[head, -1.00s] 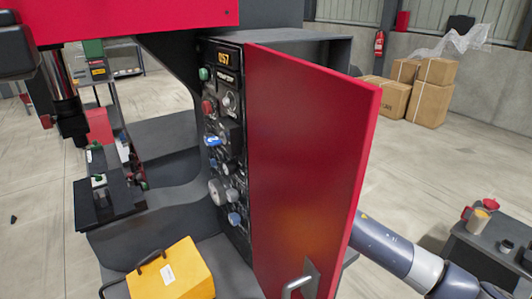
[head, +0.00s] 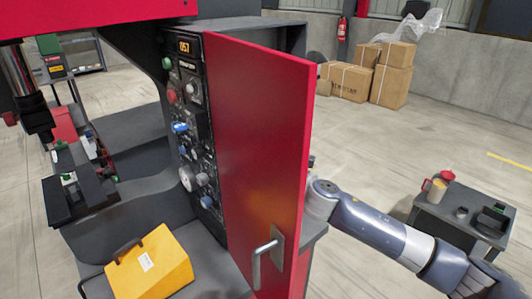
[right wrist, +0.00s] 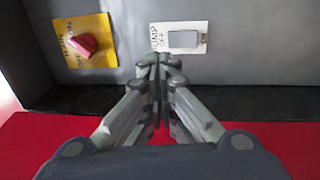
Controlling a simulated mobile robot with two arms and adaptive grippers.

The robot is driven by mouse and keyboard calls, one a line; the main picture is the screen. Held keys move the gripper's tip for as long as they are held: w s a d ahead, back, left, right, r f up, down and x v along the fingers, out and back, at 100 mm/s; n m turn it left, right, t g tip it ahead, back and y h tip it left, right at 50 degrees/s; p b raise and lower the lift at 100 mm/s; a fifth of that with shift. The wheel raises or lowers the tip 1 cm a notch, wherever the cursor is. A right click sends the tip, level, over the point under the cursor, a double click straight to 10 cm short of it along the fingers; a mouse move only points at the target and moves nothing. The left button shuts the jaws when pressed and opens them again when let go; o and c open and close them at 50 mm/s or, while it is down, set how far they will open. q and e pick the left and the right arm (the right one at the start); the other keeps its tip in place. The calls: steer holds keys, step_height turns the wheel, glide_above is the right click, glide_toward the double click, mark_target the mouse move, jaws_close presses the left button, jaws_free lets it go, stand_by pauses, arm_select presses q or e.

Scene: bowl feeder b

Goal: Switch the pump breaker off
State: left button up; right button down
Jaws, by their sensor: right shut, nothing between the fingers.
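In the right wrist view the pump breaker (right wrist: 183,39) is a small pale rectangular switch on a white plate with a handwritten label that seems to read "PUMP". It sits on a grey panel; I cannot tell which way it is set. My right gripper (right wrist: 161,66) is shut and empty, its fingertips just below the left part of the plate. I cannot tell whether they touch it. In the head view my right arm goes behind the red door (head: 265,150), which hides the gripper and the breaker. My left gripper is not in view.
A red knob (right wrist: 86,45) on a yellow plate is left of the breaker. The control panel (head: 190,110) with buttons and knobs is left of the open door. A yellow box (head: 150,265) lies in front. A small dark table (head: 440,215) with a cup is at right.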

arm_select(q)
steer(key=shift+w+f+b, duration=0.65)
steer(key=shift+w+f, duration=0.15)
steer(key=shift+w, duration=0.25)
arm_select(e)
steer(key=v, duration=0.6)
steer(key=shift+r, duration=0.65)
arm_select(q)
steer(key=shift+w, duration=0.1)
arm_select(e)
steer(key=shift+d, duration=0.2)
